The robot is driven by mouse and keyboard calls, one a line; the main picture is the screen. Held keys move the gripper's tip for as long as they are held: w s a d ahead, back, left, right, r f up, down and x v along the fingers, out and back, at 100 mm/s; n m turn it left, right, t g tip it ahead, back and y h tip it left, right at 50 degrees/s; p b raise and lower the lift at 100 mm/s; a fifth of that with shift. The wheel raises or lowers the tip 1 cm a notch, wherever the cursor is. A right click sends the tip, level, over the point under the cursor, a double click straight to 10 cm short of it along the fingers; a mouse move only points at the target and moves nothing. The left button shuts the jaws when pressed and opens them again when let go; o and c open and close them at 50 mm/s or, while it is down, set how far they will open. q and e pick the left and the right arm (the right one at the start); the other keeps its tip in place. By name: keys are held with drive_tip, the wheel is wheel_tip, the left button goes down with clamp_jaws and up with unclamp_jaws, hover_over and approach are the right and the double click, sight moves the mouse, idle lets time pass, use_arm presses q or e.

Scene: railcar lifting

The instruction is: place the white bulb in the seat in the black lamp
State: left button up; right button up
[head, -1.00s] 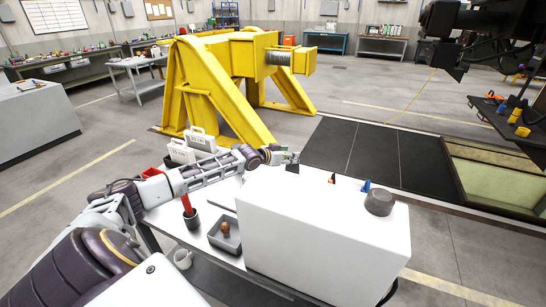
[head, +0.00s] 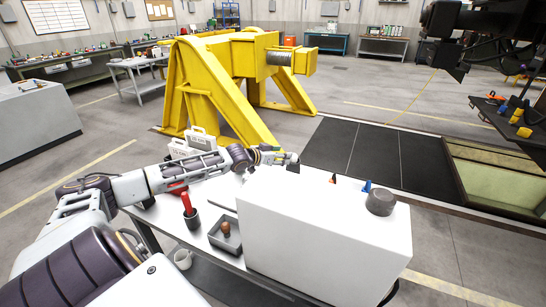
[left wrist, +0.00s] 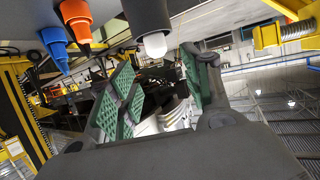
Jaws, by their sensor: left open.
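A white bulb (left wrist: 155,45) shows at the upper middle of the left wrist view, which is upside down. Its rounded white end stands out of a dark grey cylinder (left wrist: 146,15); I cannot tell whether that is the black lamp. My left gripper (left wrist: 158,90) is open, with green pads and nothing held. The bulb lies above the gap between the fingers in that picture, apart from them as far as I can tell. In the head view the left gripper (head: 289,158) is just behind the white box; the bulb cannot be made out. My right gripper is out of view.
A grey tray (head: 226,238) and a red-handled tool (head: 188,205) are left of the box.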

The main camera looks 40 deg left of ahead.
use_arm(q)
drive_tip(key=shift+v, duration=1.2)
drive_tip(key=shift+s+r, duration=0.1)
drive_tip(key=shift+s, duration=0.2)
drive_tip(key=shift+p+v, duration=0.3)
drive_tip(key=shift+v, duration=0.5)
